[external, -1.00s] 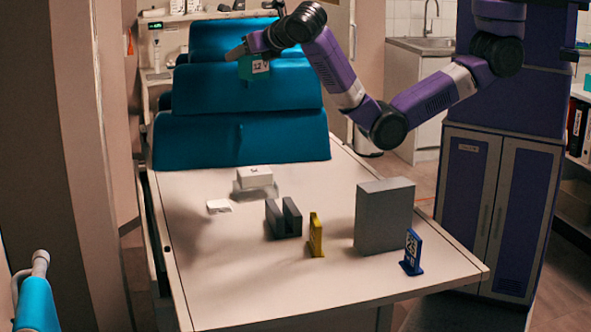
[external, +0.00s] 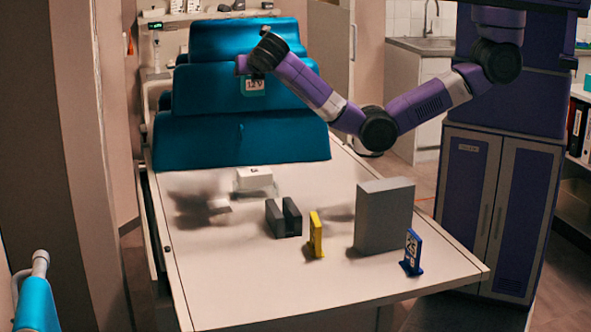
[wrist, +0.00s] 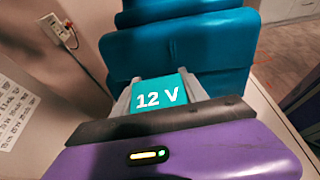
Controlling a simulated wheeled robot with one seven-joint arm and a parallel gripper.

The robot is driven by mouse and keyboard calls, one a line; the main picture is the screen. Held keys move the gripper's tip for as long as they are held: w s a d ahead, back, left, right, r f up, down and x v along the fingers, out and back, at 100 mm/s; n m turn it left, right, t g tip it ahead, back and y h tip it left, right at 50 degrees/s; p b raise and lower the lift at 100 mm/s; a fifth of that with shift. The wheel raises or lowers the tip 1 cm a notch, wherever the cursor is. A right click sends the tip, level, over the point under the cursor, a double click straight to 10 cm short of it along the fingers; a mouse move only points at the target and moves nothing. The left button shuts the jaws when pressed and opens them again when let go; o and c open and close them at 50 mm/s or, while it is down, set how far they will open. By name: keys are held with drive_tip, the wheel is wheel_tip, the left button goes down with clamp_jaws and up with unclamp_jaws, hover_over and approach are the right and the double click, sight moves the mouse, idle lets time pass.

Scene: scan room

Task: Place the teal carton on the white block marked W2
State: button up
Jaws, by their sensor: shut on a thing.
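The teal carton (external: 253,87), marked 12 V, hangs in the air in front of the blue chair back. My gripper (wrist: 156,88) is shut on it, with a grey finger on each side in the wrist view. A white block (external: 254,180) with a dark mark stands on the table below the carton, near the chair. A lower white block (external: 219,206) lies to its front left. Neither mark is legible, so I cannot tell which is W2. The carton is clear of both.
On the table (external: 300,285) stand a dark grey slotted block (external: 283,219), a yellow upright piece (external: 316,235), a tall grey box (external: 384,216) and a blue stand with a printed face (external: 411,252). The blue chair (external: 240,140) rises behind. The front left of the table is clear.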

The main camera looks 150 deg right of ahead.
wheel_tip(320, 180, down, 22)
drive_tip(key=shift+f, duration=0.2)
idle(0.5)
drive_tip(key=shift+f+p, duration=0.1)
drive_tip(key=shift+p, duration=0.2)
drive_tip(key=o, duration=1.3)
drive_tip(key=shift+o, duration=0.2)
drive_tip(key=shift+w+a+r, duration=0.2)
drive_tip(key=shift+w+r, duration=0.05)
drive_tip(key=v, duration=1.1)
drive_tip(key=shift+b, duration=0.35)
drive_tip(key=shift+w+a+r, duration=0.1)
drive_tip(key=shift+w+a, duration=0.05)
